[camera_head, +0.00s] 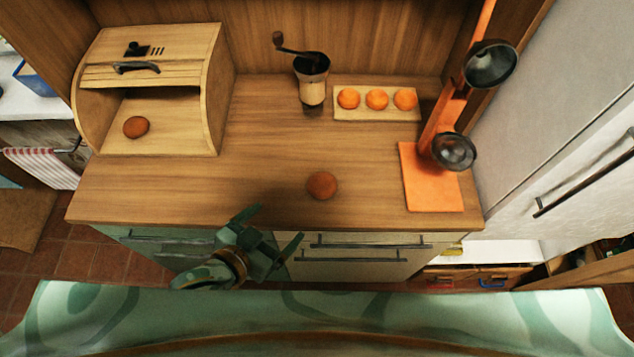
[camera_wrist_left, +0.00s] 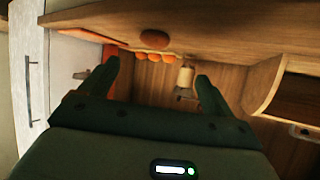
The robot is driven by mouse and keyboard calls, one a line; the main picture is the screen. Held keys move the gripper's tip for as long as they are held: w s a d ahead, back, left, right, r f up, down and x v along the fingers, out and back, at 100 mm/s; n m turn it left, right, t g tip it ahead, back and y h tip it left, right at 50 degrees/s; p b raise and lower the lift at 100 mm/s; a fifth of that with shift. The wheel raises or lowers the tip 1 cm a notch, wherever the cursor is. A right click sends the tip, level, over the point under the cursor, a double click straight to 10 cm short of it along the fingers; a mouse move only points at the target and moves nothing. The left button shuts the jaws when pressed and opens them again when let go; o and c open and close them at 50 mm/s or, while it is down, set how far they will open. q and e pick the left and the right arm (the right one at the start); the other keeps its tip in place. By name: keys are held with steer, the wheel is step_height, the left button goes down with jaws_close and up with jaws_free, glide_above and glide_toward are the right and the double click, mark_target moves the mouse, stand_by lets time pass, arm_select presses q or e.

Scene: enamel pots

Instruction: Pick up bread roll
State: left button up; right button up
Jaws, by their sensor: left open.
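A round brown bread roll (camera_head: 322,185) lies on the wooden counter near its front edge. It also shows in the left wrist view (camera_wrist_left: 154,40), beyond and between the fingers. A second brown roll (camera_head: 136,127) sits inside the open wooden bread box (camera_head: 212,100) at the left. My left gripper (camera_head: 271,227) is open and empty at the counter's front edge, in front of and left of the roll on the counter, apart from it. Its two fingers also show in the left wrist view (camera_wrist_left: 156,75). My right gripper is not in view.
A coffee grinder (camera_head: 312,90) stands at the back, beside a small board (camera_head: 376,116) with three orange round items. An orange stand (camera_head: 432,190) with dark metal bowls is at the right. The counter (camera_head: 250,150) around the near roll is clear.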

arm_select(q)
steer(key=b, duration=0.3)
glide_toward(316, 191)
steer(key=shift+h, duration=0.3)
steer(key=x, duration=0.5)
steer(key=shift+f, duration=0.3)
steer(key=b+x, duration=0.1)
steer(key=x, duration=0.3)
steer(key=shift+w+f, duration=0.15)
steer(key=shift+w, duration=0.2)
steer(key=shift+w+d+f, duration=0.1)
steer(key=shift+w+d, duration=0.1)
steer(key=shift+w, duration=0.15)
steer(key=shift+c, duration=0.3)
steer(key=c, duration=1)
